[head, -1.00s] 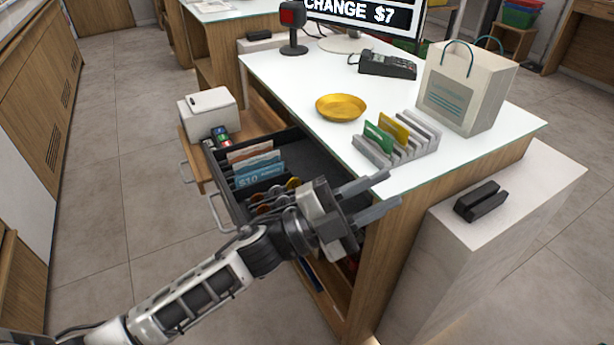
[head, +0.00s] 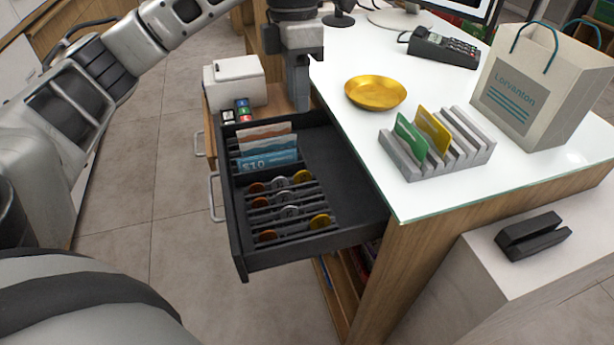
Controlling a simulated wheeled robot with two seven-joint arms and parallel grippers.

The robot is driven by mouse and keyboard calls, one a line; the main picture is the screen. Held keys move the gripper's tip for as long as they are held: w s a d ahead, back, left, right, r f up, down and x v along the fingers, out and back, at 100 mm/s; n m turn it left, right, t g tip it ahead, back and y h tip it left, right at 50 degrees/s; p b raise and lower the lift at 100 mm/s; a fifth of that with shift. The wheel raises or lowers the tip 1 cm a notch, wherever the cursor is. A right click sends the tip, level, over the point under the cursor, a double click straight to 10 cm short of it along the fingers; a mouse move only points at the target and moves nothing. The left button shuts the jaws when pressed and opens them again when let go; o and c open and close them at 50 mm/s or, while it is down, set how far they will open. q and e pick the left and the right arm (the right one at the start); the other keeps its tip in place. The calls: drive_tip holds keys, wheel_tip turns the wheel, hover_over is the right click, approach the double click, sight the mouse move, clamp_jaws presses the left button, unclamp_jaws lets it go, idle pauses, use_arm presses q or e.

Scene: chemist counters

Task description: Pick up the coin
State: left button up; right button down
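Coins lie in the slotted rack (head: 290,228) at the front of the open black drawer (head: 350,215). My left gripper (head: 300,105) points down near the drawer's back edge, beside the counter, apart from the coins. Its fingers overlap in this view, so I cannot tell their opening, and I see nothing held. My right gripper is not in view.
Banknotes (head: 267,148) stand behind the coins. A gold dish (head: 375,92), card rack (head: 440,160), paper bag (head: 535,90) and card terminal (head: 443,48) are on the white counter (head: 350,75). A white printer (head: 234,82) stands left of the drawer.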

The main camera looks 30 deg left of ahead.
use_arm(q)
hover_over(303, 178)
drive_tip(key=w+a, duration=0.1)
wheel_tip(303, 178, down, 8)
drive_tip(key=f, duration=0.4)
drive_tip(key=shift+s+d+f, duration=0.2)
drive_tip(key=shift+s+d, duration=0.1)
drive_tip(key=shift+f, duration=0.6)
clamp_jaws()
